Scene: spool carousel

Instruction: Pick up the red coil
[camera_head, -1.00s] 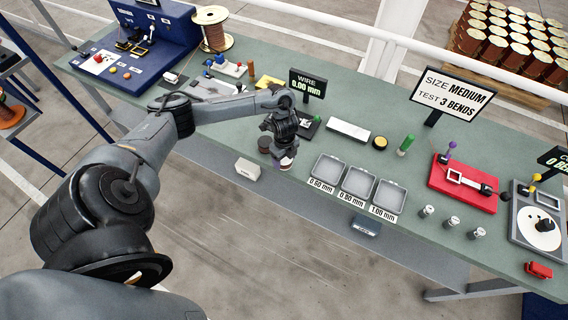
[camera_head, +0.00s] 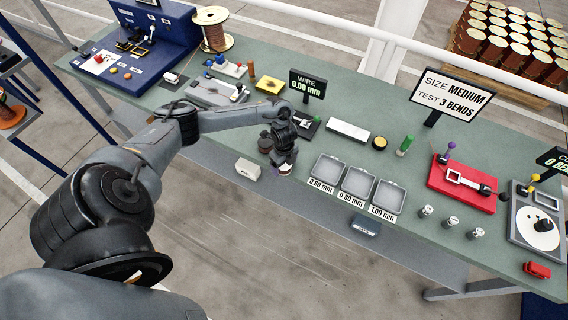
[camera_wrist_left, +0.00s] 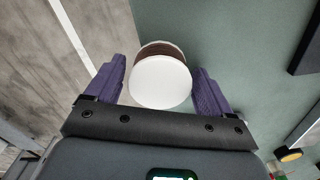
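A spool (camera_wrist_left: 160,82) with a white end disc and a dark reddish-brown winding shows in the left wrist view. It looks like the red coil. My left gripper (camera_wrist_left: 157,88) is open, with one purple finger on each side of the spool. Gaps show between the spool and both fingers. In the head view my left gripper (camera_head: 284,168) points down near the bench's front edge, left of the grey trays, and mostly hides the spool. My right gripper is in neither view.
A dark round item (camera_head: 265,143) stands just left of my gripper. A white block (camera_head: 248,169) sits at the front edge. The WIRE display (camera_head: 307,84) stands behind. Three grey trays (camera_head: 328,168) lie to the right, and a red bending fixture (camera_head: 463,184) is farther right.

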